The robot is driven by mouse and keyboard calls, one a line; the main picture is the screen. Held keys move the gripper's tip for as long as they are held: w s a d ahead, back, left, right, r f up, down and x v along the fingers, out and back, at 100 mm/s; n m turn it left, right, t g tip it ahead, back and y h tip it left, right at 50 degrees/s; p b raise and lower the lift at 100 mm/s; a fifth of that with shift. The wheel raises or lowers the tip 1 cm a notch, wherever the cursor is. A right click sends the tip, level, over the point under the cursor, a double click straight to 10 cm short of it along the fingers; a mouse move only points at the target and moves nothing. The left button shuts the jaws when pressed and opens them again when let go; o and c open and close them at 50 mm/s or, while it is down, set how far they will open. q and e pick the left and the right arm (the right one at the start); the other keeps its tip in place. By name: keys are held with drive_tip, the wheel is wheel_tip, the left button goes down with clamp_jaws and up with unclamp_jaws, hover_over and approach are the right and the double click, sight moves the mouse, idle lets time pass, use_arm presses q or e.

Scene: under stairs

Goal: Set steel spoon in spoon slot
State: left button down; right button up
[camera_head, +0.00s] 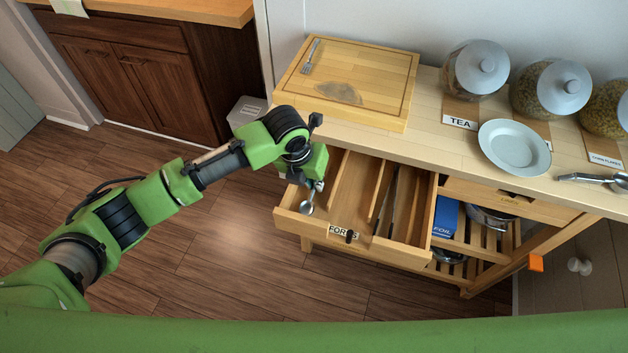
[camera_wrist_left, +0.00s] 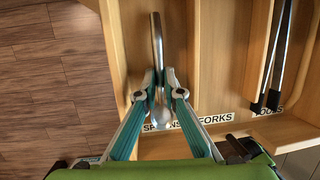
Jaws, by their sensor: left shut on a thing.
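The steel spoon (camera_head: 307,208) is held by my left gripper (camera_head: 315,187) at the left side of the open drawer (camera_head: 395,250). In the left wrist view the spoon (camera_wrist_left: 157,35) lies between the two shut fingertips (camera_wrist_left: 158,88), its handle pointing away and its rounded bowl close to the camera. It is above or within the leftmost compartment, the spoon slot (camera_wrist_left: 128,30); whether it touches the bottom cannot be told. The slot's SPOONS label (camera_wrist_left: 160,127) is partly hidden by the gripper. My right gripper is not in view.
The neighbouring FORKS slot (camera_wrist_left: 222,60) looks empty. Dark-handled tools (camera_wrist_left: 272,75) lie further right. Above are a cutting board (camera_head: 390,70) with a fork (camera_head: 309,58), a white plate (camera_head: 514,147), jars and a metal utensil (camera_head: 600,178). Open floor lies left of the drawer.

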use_arm(q)
drive_tip(key=shift+f, duration=0.2)
drive_tip(key=c, duration=2.1)
unclamp_jaws()
drive_tip(key=v, duration=1.2)
drive_tip(key=shift+d+r, duration=0.1)
